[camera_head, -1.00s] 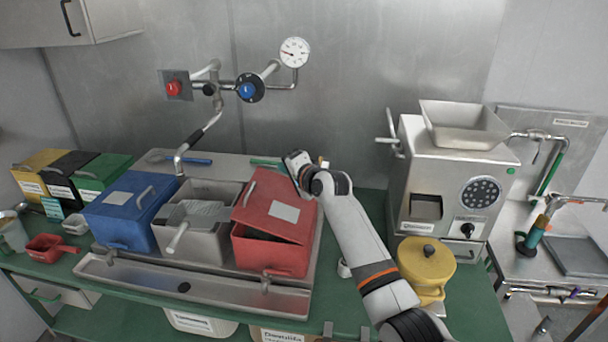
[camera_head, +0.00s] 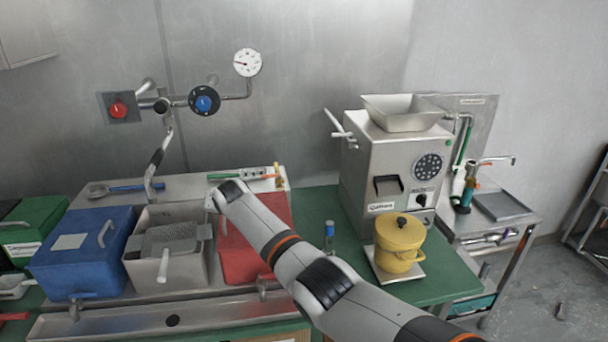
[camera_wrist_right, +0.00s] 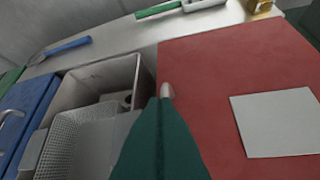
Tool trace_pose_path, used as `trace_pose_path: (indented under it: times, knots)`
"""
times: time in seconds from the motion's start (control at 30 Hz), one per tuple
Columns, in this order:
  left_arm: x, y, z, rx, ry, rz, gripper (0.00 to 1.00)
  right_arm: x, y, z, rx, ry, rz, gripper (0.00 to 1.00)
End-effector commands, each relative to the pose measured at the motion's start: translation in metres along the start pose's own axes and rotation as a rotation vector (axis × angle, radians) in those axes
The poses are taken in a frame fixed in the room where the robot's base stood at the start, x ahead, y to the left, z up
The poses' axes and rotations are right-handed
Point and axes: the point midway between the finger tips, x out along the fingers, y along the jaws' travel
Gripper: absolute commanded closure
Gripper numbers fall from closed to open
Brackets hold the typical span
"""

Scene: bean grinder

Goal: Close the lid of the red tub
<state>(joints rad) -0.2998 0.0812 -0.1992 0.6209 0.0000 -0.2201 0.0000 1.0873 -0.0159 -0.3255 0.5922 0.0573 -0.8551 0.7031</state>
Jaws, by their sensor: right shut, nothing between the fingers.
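The red tub (camera_head: 238,262) stands at the right end of the row of tubs, largely hidden by my right arm in the head view. Its red lid (camera_wrist_right: 225,75) with a pale label (camera_wrist_right: 280,124) fills the right of the wrist view and looks flat over the tub. I cannot tell whether it is fully seated, as the front rim is covered. My right gripper (camera_head: 218,197) is shut and empty at the lid's left edge, by the grey tub. In the wrist view its fingertip (camera_wrist_right: 167,91) lies over that edge; contact is unclear. My left gripper is out of view.
The open grey tub (camera_head: 165,258) with a perforated insert is directly left, then the blue tub (camera_head: 85,250). A metal trough runs in front. A grinder (camera_head: 385,165) and a yellow pot (camera_head: 399,243) stand right. Utensils lie on the shelf behind.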

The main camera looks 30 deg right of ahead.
Motion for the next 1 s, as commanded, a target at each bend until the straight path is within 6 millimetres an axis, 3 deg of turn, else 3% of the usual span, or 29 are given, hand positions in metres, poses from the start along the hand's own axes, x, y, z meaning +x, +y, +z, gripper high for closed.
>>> trace_pose_path:
  times: [0.3, 1.0]
  knots:
    - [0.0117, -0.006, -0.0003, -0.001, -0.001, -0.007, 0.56, 0.0118, -0.0045, -0.0097, 0.004, 0.0, 0.003, 1.0]
    - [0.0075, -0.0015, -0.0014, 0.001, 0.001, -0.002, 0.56, 0.0107, -0.0042, -0.0112, 0.006, 0.009, 0.004, 1.0]
